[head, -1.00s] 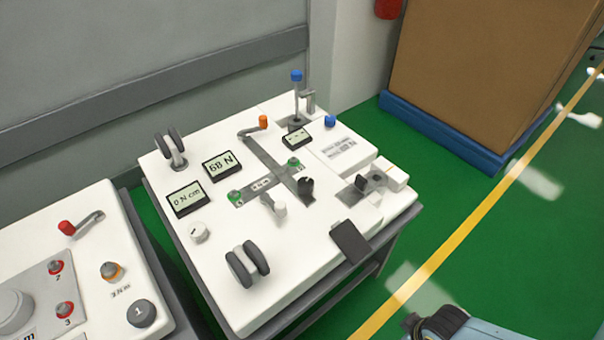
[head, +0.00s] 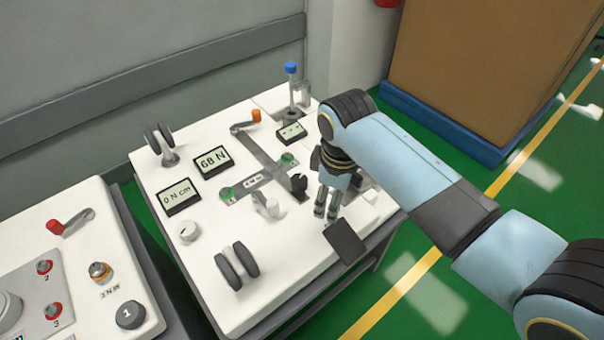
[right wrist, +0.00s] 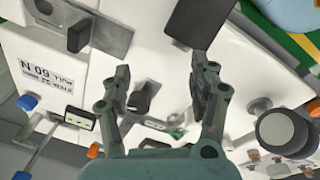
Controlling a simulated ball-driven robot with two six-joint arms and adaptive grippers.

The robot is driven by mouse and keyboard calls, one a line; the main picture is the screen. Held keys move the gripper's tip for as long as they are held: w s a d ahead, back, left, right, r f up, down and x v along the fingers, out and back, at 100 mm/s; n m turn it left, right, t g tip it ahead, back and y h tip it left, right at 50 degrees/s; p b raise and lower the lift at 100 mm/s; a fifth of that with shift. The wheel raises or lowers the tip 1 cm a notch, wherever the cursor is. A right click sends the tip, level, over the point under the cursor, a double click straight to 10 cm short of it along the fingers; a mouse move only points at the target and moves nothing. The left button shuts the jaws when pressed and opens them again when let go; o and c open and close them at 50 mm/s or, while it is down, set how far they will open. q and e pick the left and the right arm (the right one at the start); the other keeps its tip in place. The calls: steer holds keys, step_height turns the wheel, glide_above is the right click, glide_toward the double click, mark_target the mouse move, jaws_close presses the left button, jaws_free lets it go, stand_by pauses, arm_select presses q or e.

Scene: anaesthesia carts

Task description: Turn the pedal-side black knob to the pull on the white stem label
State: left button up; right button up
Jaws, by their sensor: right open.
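The black knob (head: 299,184) stands on the white cart top (head: 200,290), beside the end of the grey strip. In the right wrist view the dark knob (right wrist: 140,101) shows between the finger lines. The white stem label (right wrist: 47,90) shows upside down in that view and reads "PULL 60 N"; in the head view my arm hides it. A display (head: 212,160) reads 68 N. My right gripper (head: 326,212) points down, open and empty, just right of the knob and apart from it. In its own view the fingers (right wrist: 163,75) are spread. My left gripper is out of view.
A black pedal plate (head: 345,242) sticks out at the cart's front edge, close to my right gripper. A white lever (head: 270,207) and grey twin wheels (head: 236,266) stand left of it. A blue-topped stem (head: 291,85) rises at the back. Another cart (head: 75,260) is at the left.

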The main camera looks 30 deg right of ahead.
mark_target(299, 179)
steer(key=w+a+r+n, duration=0.2)
steer(key=w+r+n, duration=0.4)
steer(key=w, duration=0.4)
steer(key=shift+m+g, duration=0.4)
steer(key=shift+m, duration=0.2)
step_height(299, 179, down, 9)
steer(key=b, duration=0.3)
steer(key=shift+f, duration=0.1)
steer(key=shift+c, duration=0.3)
steer(key=c, duration=1.1)
steer(key=shift+s, duration=0.1)
